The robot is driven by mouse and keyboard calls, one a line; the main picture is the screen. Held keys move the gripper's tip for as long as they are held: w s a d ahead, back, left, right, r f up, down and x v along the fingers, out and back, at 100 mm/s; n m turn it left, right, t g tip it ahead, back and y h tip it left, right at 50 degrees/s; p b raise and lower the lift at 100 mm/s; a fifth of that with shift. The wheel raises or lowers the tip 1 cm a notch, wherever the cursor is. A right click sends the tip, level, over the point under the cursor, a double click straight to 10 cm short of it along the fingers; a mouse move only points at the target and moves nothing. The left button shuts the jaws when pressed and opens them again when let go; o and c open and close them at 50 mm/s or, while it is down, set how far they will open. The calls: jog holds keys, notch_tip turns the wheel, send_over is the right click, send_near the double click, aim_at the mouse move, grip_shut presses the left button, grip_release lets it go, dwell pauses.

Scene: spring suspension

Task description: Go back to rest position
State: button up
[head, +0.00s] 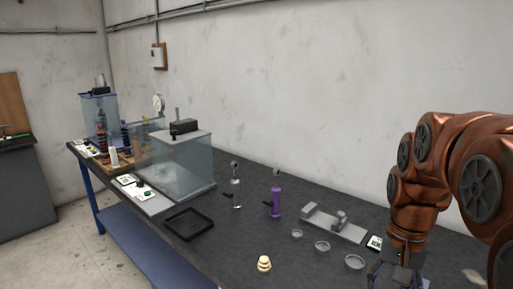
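My copper-coloured arm comes in from the right side of the head view. My gripper (392,277) hangs at its end over the near right part of the dark workbench (262,215). The frame's bottom edge cuts off its lower part, so its fingertips do not show clearly. I cannot tell whether it is open, shut or holding anything. A purple damper (276,202) and a grey damper (236,194) stand upright on the bench, well to the left of my gripper.
Grey ring cups (322,247) and a grey fixture (335,224) lie left of my gripper. A stacked yellowish piece (264,264) stands near the front. A black square frame (189,224) and glass-sided machines (182,168) are farther left. Bare bench lies between them.

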jog(key=s+a+f+n+p, duration=0.1)
jog(key=s+a+f+n, duration=0.2)
jog(key=s, duration=0.5)
jog(key=s+a+f+n+p, duration=0.1)
jog(key=s+a+f+n, duration=0.2)
jog(key=s, duration=0.6)
jog(key=shift+s+a+g, duration=0.2)
jog(key=shift+a+g, duration=0.2)
jog(key=shift+a, duration=0.3)
